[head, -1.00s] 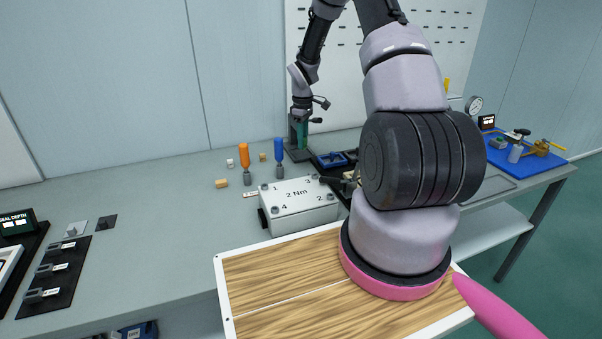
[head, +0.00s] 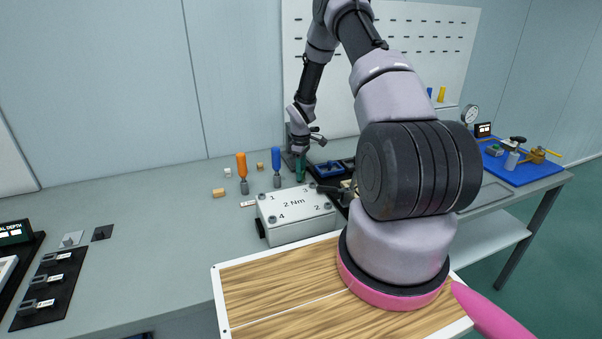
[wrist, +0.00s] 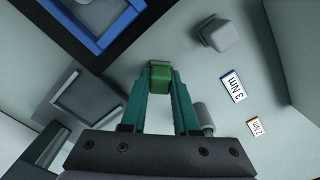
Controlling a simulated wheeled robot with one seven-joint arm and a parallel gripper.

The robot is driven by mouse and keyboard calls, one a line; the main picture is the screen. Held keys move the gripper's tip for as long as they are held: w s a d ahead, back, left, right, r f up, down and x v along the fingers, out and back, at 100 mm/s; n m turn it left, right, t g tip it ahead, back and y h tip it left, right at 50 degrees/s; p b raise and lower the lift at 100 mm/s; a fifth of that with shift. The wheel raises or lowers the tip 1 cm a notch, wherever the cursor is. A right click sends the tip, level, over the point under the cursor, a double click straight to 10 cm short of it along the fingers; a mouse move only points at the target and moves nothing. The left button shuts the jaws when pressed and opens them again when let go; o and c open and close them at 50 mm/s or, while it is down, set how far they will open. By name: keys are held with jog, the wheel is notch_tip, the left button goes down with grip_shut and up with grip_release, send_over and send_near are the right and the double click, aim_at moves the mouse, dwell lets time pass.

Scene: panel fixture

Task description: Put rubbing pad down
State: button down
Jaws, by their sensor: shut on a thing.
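The rubbing pad (wrist: 160,79) is a small green block. It sits between the fingertips of my gripper (wrist: 160,82), whose teal fingers are shut on it in the wrist view. In the head view my gripper (head: 300,168) points down at the back of the bench, just right of the blue-handled screwdriver and behind the white box. The pad itself is too small to make out in the head view. I cannot tell whether its underside touches anything.
The blue-handled screwdriver (head: 276,165) and orange-handled screwdriver (head: 241,170) stand left of my gripper. The white 2 Nm box (head: 294,215) is in front. A blue frame (head: 327,169) lies to the right. The wrist view shows a grey square frame (wrist: 98,98) left of the fingers.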

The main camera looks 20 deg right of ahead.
jog(key=c, duration=0.7)
grip_release()
jog(key=shift+f, duration=0.15)
jog(key=shift+o, duration=0.2)
jog(key=s+a+r+m+t, duration=0.1)
jog(key=s+r+m, duration=0.1)
jog(key=r, duration=1.2)
jog(key=s+a+r+m+t, duration=0.1)
jog(key=s+a+r, duration=0.1)
jog(key=r, duration=1.2)
jog(key=s+a+r+m+t, duration=0.1)
jog(key=s+a+r+m, duration=0.15)
jog(key=s+r, duration=0.65)
jog(key=s+a+r+m+t, duration=0.2)
jog(key=s+r+m, duration=0.2)
jog(key=s+r, duration=0.45)
jog(key=s+a+r+m+t+y, duration=0.1)
jog(key=s+m, duration=0.1)
jog(key=s, duration=0.4)
jog(key=s+a+r+m+t+y, duration=0.1)
jog(key=s+a+r, duration=0.1)
jog(key=s, duration=0.4)
jog(key=shift+r+m, duration=0.25)
jog(key=shift+m, duration=0.1)
